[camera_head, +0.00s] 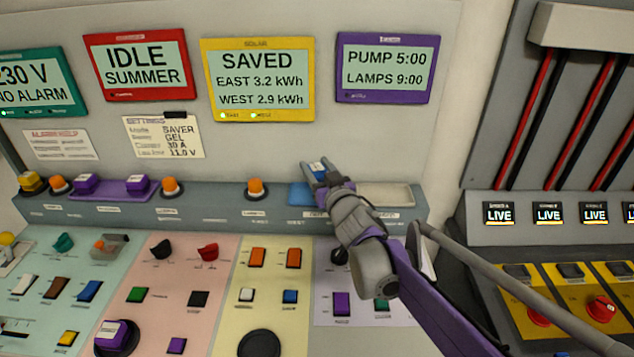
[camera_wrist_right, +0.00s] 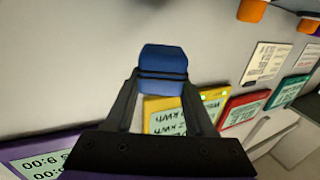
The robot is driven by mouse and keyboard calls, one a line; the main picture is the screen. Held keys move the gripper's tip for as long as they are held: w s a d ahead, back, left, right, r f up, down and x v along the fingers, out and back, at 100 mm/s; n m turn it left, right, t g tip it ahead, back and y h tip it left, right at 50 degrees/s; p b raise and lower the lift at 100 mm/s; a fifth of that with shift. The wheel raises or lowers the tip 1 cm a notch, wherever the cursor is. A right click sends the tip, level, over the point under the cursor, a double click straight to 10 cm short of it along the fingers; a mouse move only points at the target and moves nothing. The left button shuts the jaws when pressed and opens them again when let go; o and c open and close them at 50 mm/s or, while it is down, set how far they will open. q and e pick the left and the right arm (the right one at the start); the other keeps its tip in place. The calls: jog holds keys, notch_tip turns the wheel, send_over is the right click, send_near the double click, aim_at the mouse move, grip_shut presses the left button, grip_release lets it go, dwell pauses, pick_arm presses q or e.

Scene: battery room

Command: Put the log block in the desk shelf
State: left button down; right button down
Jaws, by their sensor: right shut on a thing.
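My right gripper (camera_head: 318,172) is shut on a small blue block (camera_head: 318,166) above the ledge at the back of the desk. In the right wrist view the blue block (camera_wrist_right: 162,65) sits between both fingertips, with a dark band across it. I cannot read any label on it, so I cannot tell for certain that it is the log block. A blue pad (camera_head: 299,194) lies on the ledge just below the gripper, partly hidden by it. I cannot tell which part is the desk shelf. My left gripper is not in view.
A pale empty tray (camera_head: 385,195) is on the ledge right of the gripper. A purple tray (camera_head: 112,192) with purple blocks and several orange-topped knobs stand along the ledge to the left. Buttons and switches cover the desk (camera_head: 215,275) in front. Screens hang on the wall behind.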

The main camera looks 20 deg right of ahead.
aim_at(317, 167)
jog(key=w, duration=0.1)
jog(key=w+d+f, duration=0.1)
jog(key=w+f, duration=0.1)
jog(key=shift+w+d+f, duration=0.15)
jog(key=shift+d+f, duration=0.1)
jog(key=shift+d, duration=0.05)
notch_tip(317, 167, down, 4)
jog(key=shift+r, duration=0.15)
jog(key=shift+w+f, duration=0.15)
jog(key=shift+f, duration=0.3)
jog(key=shift+f, duration=0.2)
jog(key=shift+c, duration=1.3)
grip_release()
jog(key=shift+r, duration=0.15)
